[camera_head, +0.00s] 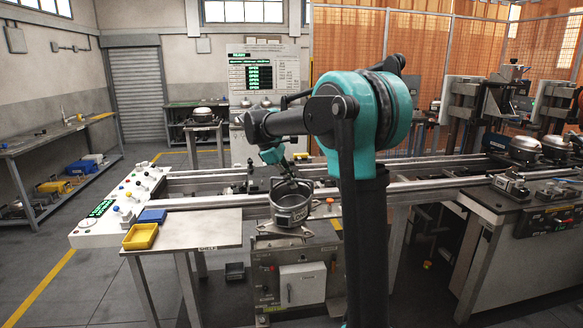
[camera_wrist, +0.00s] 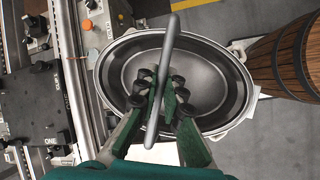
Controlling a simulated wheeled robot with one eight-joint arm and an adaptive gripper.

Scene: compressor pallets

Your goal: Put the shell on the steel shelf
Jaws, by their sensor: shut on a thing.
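The shell, a grey metal oval pot with a thin bar across its open top, shows in the head view (camera_head: 291,208) at the middle, above a small plate on a cabinet. Whether it rests there or hangs just clear, I cannot tell. In the wrist view the shell (camera_wrist: 205,85) lies below my gripper (camera_wrist: 163,92), whose green fingers with dark pads are shut on its bar. My gripper (camera_head: 288,170) is small and partly hidden in the head view. A grey steel shelf unit (camera_head: 58,138) with a lower level stands along the left wall.
A yellow bin (camera_head: 140,236) and a blue bin (camera_head: 152,216) sit on the bench left of the shell. A control panel (camera_head: 120,205) and conveyor rails lie behind. A brown wooden barrel (camera_wrist: 290,55) stands close beside the shell. Open floor lies at left.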

